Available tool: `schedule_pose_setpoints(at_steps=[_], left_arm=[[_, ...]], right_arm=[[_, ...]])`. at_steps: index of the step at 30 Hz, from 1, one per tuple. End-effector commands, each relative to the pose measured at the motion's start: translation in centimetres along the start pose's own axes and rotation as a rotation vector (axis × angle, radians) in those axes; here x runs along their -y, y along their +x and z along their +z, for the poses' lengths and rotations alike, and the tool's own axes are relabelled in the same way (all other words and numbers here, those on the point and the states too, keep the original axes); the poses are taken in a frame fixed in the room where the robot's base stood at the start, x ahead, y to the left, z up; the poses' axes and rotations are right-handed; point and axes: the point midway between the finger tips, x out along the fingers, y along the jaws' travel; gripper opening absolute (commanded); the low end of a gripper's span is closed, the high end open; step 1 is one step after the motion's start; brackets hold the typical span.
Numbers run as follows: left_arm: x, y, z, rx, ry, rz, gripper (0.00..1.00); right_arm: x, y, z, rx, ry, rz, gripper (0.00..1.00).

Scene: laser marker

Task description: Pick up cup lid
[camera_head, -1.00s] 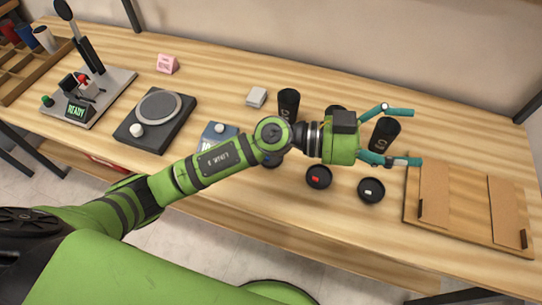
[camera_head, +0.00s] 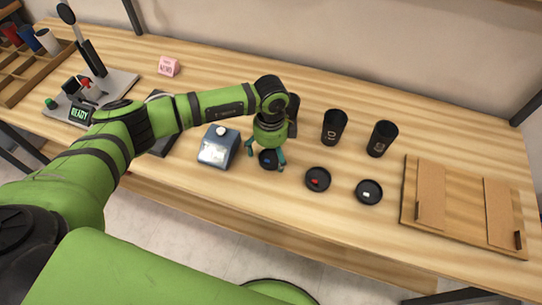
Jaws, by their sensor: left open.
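Several round black cup lids lie in a row on the wooden table. One lid with a blue mark (camera_head: 267,159) is at the left, one with a red mark (camera_head: 317,179) is in the middle, and one with a white mark (camera_head: 369,192) is at the right. My left gripper (camera_head: 266,160) points down over the blue-marked lid with its teal fingers open on either side of it. I cannot tell whether the fingers touch the lid. Two black cups, a middle one (camera_head: 334,127) and a right one (camera_head: 381,139), stand behind the lids. My right gripper is out of view.
A blue-grey box with a white knob (camera_head: 219,147) stands just left of the gripper. A wooden board with brown panels (camera_head: 409,200) lies at the right. A laser marker station (camera_head: 120,88) and a pink block (camera_head: 168,66) are at the left.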

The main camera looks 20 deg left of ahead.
Motion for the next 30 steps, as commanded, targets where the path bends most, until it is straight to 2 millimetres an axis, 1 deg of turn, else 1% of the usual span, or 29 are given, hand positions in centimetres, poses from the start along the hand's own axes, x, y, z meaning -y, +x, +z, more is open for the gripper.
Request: schedule_pose_setpoints(at_steps=[3,5,12,13,14,15,16,17,30], left_arm=[[0.0,1.4,-0.1,-0.002,0.001,0.002,0.94],[0.0,1.8,-0.1,-0.003,0.002,0.000,0.94],[0.0,2.0,-0.1,-0.003,0.002,-0.001,0.94],[0.0,2.0,-0.1,-0.003,0.002,-0.001,0.86],[0.0,2.0,-0.1,-0.003,0.002,-0.001,0.74],[0.0,2.0,-0.1,-0.004,0.003,-0.001,0.58],[0.0,2.0,-0.1,-0.004,0.003,-0.001,0.46],[0.0,2.0,-0.1,-0.004,0.003,-0.001,0.43],[0.0,1.8,-0.1,-0.004,0.003,-0.001,0.42]], right_arm=[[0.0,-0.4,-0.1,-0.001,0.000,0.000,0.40],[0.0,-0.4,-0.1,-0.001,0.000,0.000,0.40],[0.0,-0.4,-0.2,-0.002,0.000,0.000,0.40],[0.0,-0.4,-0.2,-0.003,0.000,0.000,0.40],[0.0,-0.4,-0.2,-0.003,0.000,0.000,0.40],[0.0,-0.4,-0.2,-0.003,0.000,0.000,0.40],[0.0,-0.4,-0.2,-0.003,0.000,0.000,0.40],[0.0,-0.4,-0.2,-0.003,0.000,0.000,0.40],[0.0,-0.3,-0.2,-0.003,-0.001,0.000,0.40]])
